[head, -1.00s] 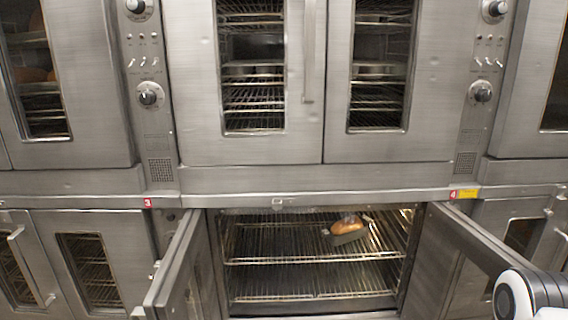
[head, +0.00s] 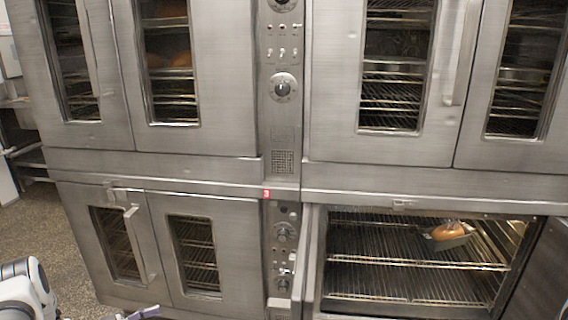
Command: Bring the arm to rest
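My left arm's white and black joint (head: 32,284) shows in the bottom left corner of the head view. A small part of what seems to be my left gripper (head: 140,313) shows at the bottom edge, in front of the lower left oven. Most of it is cut off, so I cannot tell its opening. My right arm and gripper are out of view. A bread loaf (head: 447,230) sits in a dark pan on the upper rack (head: 375,257) of the open lower oven, apart from the visible gripper part.
The lower oven's left door (head: 311,262) stands open and juts forward; its right door (head: 548,275) is also open. The lower left oven doors (head: 190,250) and the upper oven doors (head: 385,80) are shut. Bare speckled floor (head: 40,225) lies at the left.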

